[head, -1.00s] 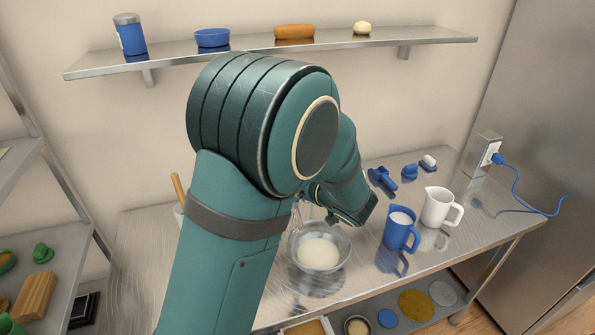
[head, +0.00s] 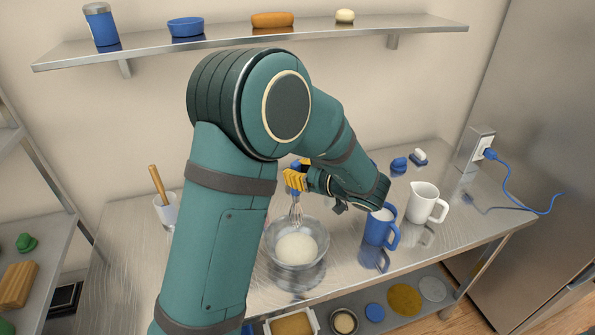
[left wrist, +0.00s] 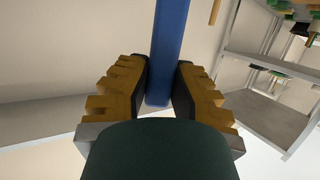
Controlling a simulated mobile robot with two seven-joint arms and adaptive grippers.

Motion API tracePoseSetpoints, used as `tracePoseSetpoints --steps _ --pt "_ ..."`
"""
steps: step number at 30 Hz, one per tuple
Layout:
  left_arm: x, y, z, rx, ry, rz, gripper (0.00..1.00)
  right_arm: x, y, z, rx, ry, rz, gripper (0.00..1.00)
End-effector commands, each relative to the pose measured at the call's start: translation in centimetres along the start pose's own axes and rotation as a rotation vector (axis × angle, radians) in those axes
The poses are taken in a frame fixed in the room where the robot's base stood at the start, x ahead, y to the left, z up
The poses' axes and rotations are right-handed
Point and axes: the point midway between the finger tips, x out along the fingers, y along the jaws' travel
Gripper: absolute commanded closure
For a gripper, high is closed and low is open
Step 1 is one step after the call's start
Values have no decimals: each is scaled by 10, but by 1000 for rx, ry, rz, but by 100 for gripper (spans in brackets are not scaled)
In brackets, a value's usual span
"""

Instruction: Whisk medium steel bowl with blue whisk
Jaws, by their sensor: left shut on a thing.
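The medium steel bowl (head: 296,256) stands on the steel table and holds a pale, cream-coloured mix. My left gripper (head: 295,179) is shut on the handle of the blue whisk (head: 296,213) above the bowl. The wire end of the whisk hangs down at the bowl's back rim; whether it touches the mix is hard to tell. In the left wrist view the blue handle (left wrist: 170,50) runs between the yellow-padded fingers (left wrist: 160,90). My right gripper is in neither view.
A blue jug (head: 379,226) and a white jug (head: 424,203) stand right of the bowl. A wall shelf (head: 250,40) holds several items. A blue cable (head: 515,187) runs from the socket at right.

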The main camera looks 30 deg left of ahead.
Motion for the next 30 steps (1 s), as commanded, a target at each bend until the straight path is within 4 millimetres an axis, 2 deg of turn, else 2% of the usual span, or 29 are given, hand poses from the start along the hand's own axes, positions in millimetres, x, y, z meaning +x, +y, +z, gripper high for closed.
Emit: tracePoseSetpoints --steps 8,24,30 --pt "6 0 18 3 1 0 100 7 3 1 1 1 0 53" --pt "27 0 88 3 0 0 100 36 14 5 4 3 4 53" --pt "32 0 104 2 0 0 100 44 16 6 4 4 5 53"
